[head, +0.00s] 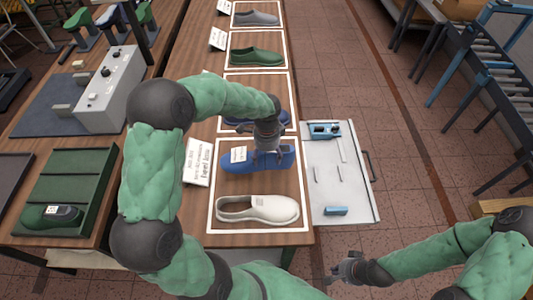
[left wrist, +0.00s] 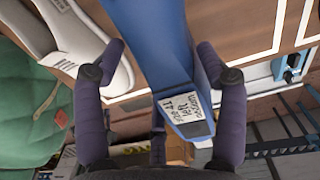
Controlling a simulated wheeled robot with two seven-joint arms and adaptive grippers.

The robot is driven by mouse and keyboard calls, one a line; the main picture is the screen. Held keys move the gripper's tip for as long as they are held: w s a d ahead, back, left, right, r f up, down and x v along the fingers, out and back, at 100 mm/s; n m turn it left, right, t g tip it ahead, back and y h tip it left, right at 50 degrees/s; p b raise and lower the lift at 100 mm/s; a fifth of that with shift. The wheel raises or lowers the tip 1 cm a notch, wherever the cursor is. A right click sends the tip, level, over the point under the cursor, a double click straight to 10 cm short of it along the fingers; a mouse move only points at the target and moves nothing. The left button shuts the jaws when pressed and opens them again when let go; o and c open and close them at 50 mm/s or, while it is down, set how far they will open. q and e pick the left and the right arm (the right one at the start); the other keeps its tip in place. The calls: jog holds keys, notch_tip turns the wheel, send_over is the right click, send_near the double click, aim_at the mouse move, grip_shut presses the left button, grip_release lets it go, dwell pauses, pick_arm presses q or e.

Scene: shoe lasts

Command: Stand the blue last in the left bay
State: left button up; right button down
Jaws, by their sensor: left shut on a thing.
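The blue last (head: 235,165) is over the nearest white-outlined frame on the wooden table, with a white label on it. My left gripper (head: 268,148) is shut on it from above. In the left wrist view the blue last (left wrist: 155,50) runs between the two dark fingers, and its label (left wrist: 186,107) shows handwriting with "41" and "left". Whether it touches the table I cannot tell.
A white shoe (head: 258,209) lies just in front of the blue last. A dark blue shoe (head: 240,124), partly behind my arm, a green shoe (head: 256,56) and a grey shoe (head: 256,18) lie farther back. A metal board (head: 345,190) adjoins the table's right side. A grey control box (head: 112,88) stands left.

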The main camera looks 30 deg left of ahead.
aim_at(266, 166)
pick_arm(q)
jog(key=shift+f+b, duration=1.9)
jog(key=shift+f, duration=1.3)
jog(key=shift+f, duration=0.15)
jog(key=o, duration=1.8)
jog(key=shift+s+f, duration=0.1)
notch_tip(266, 166, up, 12)
jog(key=shift+r, duration=0.1)
